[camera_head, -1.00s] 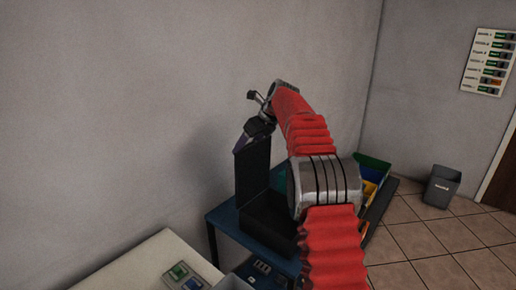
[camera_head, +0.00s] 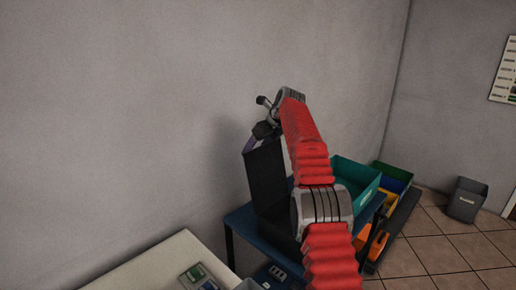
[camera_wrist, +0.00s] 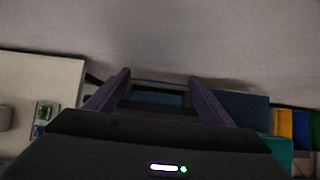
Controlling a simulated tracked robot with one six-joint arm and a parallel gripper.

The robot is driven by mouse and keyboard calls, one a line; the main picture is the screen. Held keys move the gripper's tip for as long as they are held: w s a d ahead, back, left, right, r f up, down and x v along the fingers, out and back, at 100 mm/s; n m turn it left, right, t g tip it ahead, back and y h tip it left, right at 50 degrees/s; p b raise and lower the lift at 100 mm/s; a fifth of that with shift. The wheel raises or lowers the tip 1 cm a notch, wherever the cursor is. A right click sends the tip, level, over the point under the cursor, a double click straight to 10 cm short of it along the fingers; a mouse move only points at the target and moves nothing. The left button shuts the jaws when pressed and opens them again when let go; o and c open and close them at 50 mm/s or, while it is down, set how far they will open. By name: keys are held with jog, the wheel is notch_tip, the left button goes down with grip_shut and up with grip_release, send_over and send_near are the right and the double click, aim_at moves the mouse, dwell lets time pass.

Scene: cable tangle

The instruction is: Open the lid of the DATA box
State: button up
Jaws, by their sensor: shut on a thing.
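The black box (camera_head: 277,226) stands on the blue table, partly hidden behind my red arm. Its dark lid (camera_head: 266,176) is raised and stands steeply up from the box. No DATA label is readable. My gripper (camera_head: 249,145) is at the lid's top edge, shut on the lid. In the wrist view, the two purple fingers of my gripper (camera_wrist: 158,88) stand on either side of a dark part, probably the lid (camera_wrist: 155,108); the grip itself is dim.
A blue table (camera_head: 238,222) carries the box by the grey wall. A teal bin (camera_head: 354,182) and green, blue, yellow and orange bins are at right. A pale table (camera_head: 150,268) with small modules is at front left. A grey waste bin (camera_head: 467,200) stands on the floor.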

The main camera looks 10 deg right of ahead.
jog(key=shift+a+f, duration=0.3)
jog(key=shift+f, duration=0.1)
jog(key=o, duration=1.5)
jog(key=shift+d+r, duration=0.1)
jog(key=shift+d+r, duration=0.1)
jog(key=shift+r, duration=0.05)
jog(key=shift+d+r, duration=0.1)
jog(key=shift+r, duration=0.1)
jog(key=v, duration=1.3)
